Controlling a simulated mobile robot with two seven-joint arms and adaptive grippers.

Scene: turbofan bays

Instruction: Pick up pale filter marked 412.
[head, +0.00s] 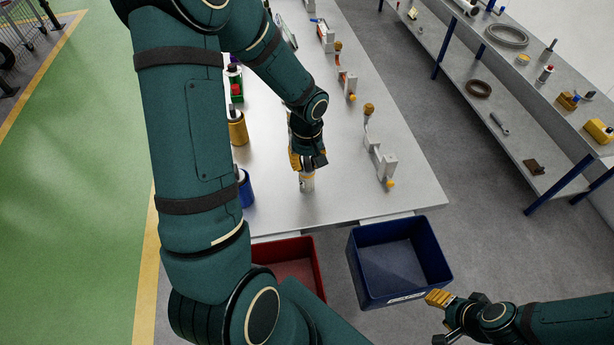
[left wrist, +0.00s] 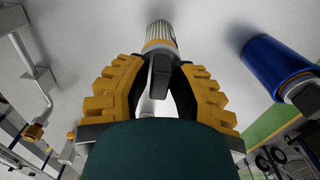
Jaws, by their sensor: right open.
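A pale ridged filter (head: 307,182) with a gold band stands near the front end of the white table. It also shows in the left wrist view (left wrist: 158,31), top centre, with a dark part pointing towards my palm. No number on it is readable. My left gripper (head: 307,162) is right at the filter, its yellow-padded fingers on either side of the dark part. Whether the fingers press on the filter cannot be told. My right gripper (head: 440,318) is open and empty at the lower right, beyond the table.
A blue canister (head: 245,190) and a gold canister (head: 237,130) stand along the table's left side. Brackets with gold ends (head: 383,165) line the right side. A red bin (head: 318,270) and a blue bin (head: 442,270) are at the front. A shelf bench (head: 520,150) stands at right.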

